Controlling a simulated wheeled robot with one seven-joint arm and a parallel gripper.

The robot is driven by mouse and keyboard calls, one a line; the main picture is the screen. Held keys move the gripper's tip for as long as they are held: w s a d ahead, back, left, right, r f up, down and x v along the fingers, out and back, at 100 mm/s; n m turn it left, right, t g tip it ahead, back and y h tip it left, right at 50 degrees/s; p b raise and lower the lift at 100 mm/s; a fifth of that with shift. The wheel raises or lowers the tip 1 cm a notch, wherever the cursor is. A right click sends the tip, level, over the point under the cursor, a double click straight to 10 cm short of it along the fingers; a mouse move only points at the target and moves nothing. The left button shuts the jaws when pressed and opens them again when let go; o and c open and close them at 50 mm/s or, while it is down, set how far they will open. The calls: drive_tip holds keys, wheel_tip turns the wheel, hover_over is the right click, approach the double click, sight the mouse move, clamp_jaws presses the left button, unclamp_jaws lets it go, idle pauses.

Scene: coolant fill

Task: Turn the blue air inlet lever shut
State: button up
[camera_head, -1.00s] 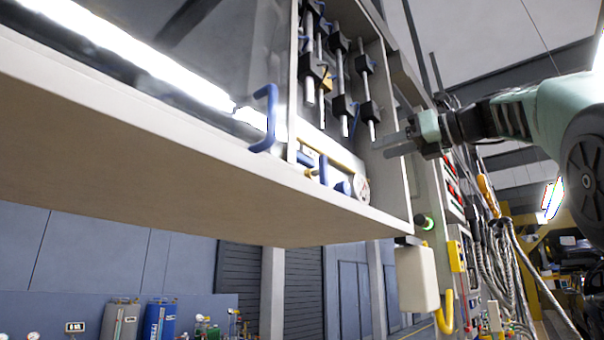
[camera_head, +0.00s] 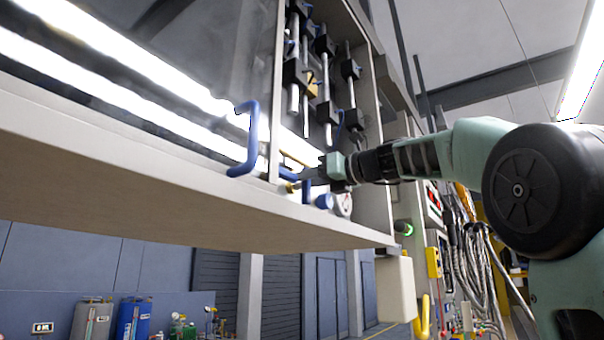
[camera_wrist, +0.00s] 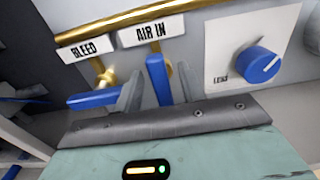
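The blue air inlet lever (camera_wrist: 157,78) hangs roughly straight down from a brass valve under the "AIR IN" label (camera_wrist: 151,31) in the wrist view. My gripper (camera_wrist: 157,92) is open, with one grey finger on each side of this lever and visible gaps beside it. In the head view my gripper (camera_head: 312,174) reaches into the cabinet from the right, close to the blue lever (camera_head: 307,189). The lower end of the lever is hidden behind the gripper body in the wrist view.
A second blue lever (camera_wrist: 92,99) under the "BLEED" label (camera_wrist: 86,50) points left, near my left finger. A blue knob (camera_wrist: 258,64) on a white plate is to the right. A blue handle (camera_head: 245,140) stands at the cabinet front; the cabinet floor edge (camera_head: 220,205) runs below.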

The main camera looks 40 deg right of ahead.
drive_tip(key=shift+x, duration=1.1)
clamp_jaws()
